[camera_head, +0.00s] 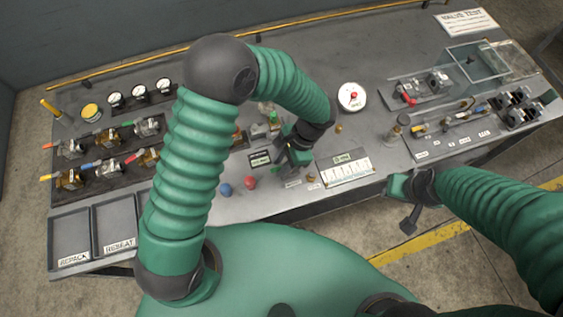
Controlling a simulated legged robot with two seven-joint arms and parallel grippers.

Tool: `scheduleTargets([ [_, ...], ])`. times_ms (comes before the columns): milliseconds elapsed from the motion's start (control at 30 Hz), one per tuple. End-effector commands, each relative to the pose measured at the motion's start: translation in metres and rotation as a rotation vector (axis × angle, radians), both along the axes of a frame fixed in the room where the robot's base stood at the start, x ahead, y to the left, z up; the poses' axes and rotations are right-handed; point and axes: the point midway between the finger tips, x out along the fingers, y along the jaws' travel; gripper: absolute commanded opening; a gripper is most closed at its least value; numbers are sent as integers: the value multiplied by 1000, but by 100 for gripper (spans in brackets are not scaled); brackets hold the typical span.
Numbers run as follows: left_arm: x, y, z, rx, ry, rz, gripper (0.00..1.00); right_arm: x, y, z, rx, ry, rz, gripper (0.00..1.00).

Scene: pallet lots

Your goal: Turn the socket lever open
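My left arm arches over the grey bench, and my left gripper (292,155) is low over its middle. It is beside a small valve fixture (262,130) with grey and green parts, partly hidden by the arm. The socket lever cannot be made out clearly; the gripper and wrist cover part of this spot. Whether the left fingers are open or shut on something does not show. My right gripper (408,222) hangs off the bench's front edge, over the floor, away from the fixture. Its finger opening does not show clearly.
On the bench (240,207), a blue knob (225,190) and red knob (250,183) stand near the front. Several colored-handle valves (108,167) fill a left rack. Empty trays (71,229) lie front left.

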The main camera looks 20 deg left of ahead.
Motion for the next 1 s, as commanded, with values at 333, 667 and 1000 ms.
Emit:
scheduleTargets([
  [333,0,1,0,2,1,1,0,0,0,0,0,0,0,36],
  [667,-1,1,1,3,2,23,0,0,0,1,0,0,0,36],
  [1000,-5,-2,2,2,2,202,0,0,0,9,0,0,0,36],
])
